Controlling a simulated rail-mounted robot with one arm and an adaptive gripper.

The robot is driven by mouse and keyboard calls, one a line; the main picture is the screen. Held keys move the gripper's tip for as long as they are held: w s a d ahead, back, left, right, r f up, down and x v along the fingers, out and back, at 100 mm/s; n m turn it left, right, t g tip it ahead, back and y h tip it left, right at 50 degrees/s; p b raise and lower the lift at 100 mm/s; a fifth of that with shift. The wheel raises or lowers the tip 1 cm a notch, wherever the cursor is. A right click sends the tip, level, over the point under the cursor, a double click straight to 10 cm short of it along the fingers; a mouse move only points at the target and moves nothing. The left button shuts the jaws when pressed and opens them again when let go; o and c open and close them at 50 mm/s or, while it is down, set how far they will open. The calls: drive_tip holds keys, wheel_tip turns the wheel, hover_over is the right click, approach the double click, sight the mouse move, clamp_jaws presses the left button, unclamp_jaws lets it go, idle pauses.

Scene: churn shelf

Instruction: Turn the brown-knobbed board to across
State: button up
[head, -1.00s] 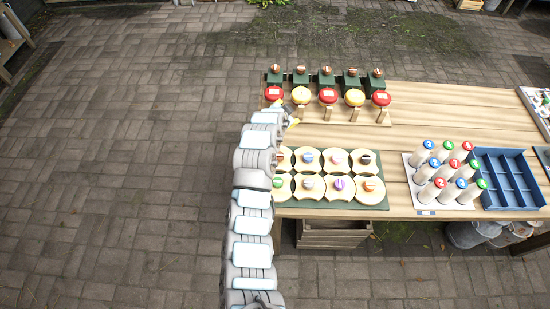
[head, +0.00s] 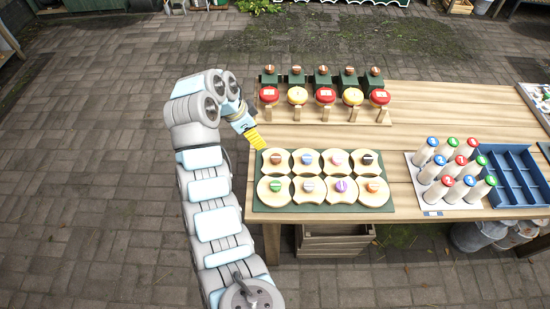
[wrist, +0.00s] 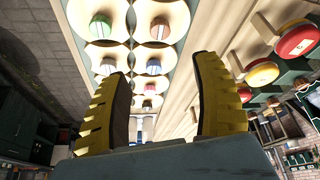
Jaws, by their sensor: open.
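Several round pale wooden boards with coloured knobs lie in two rows on a dark green base (head: 324,208). The brown-knobbed board (head: 266,166) appears to be the leftmost of the far row; its brown knob (wrist: 160,30) also shows at the top of the wrist view. A darker knob (head: 367,159) sits at that row's right end. I cannot clearly tell which way the brown knob's bar points. My gripper (head: 257,139), with yellow fingers, is open and empty above the far left corner of the base, apart from the boards. Its fingers also show spread in the wrist view (wrist: 160,105).
Behind the boards stands a row of red and yellow round pieces (head: 325,96) with dark green blocks. To the right are a white tray (head: 419,195) of capped bottles and a blue divided crate (head: 520,176). Bare wooden tabletop (head: 325,135) lies between the rows.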

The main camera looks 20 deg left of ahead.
sight(276, 158)
drive_tip(key=b+x, duration=0.2)
drive_tip(key=x, duration=1.4)
drive_tip(key=shift+w+d+f, duration=0.1)
drive_tip(key=shift+w+f, duration=0.1)
drive_tip(key=shift+f, duration=0.1)
clamp_jaws()
